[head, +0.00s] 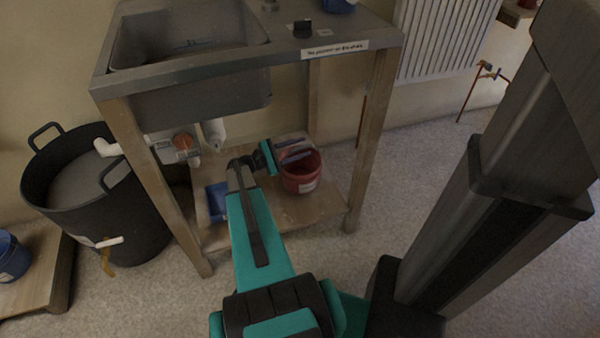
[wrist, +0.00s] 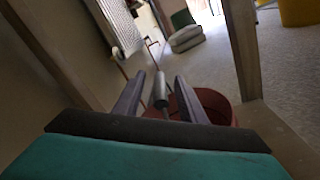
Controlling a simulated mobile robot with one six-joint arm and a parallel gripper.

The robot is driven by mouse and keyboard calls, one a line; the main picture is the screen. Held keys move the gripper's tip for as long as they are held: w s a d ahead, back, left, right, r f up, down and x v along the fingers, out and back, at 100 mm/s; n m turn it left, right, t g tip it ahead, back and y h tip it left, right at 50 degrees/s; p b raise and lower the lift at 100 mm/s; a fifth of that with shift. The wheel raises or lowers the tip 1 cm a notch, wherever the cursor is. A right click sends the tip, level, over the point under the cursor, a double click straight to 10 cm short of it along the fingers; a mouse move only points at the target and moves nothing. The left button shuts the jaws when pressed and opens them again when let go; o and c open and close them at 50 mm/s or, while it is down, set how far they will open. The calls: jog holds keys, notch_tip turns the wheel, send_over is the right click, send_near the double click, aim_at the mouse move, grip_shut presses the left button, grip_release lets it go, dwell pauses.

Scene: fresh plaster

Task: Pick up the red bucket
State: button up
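The red bucket (head: 303,180) stands upright on the low wooden shelf under the sink, with a pale label on its front. In the wrist view part of the bucket (wrist: 218,105) shows behind and to the right of the right finger. My gripper (head: 298,153) reaches in from the left over the bucket's rim. In the wrist view my gripper (wrist: 160,80) has its two fingers apart. A thin grey cylinder (wrist: 160,92) shows between them, with a gap on each side; it may be the bucket's handle grip, but I cannot tell.
The sink bench (head: 240,62) is above my arm, its wooden legs on either side of the shelf (head: 270,215). A blue container (head: 216,202) sits left of the bucket. A large black tub (head: 150,220) stands further left. The floor at right has free room beside my column.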

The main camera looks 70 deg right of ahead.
dwell(0.3)
grip_shut()
jog(key=shift+r, duration=0.1)
jog(key=shift+r, duration=0.35)
notch_tip(320, 180, up, 3)
jog(key=shift+r+p, duration=0.15)
jog(key=shift+p, duration=0.8)
jog(key=s+a+p, duration=0.1)
jog(key=a+p, duration=0.1)
jog(key=a, duration=1.4)
jog(key=shift+r+p, duration=0.3)
jog(key=shift+r, duration=0.15)
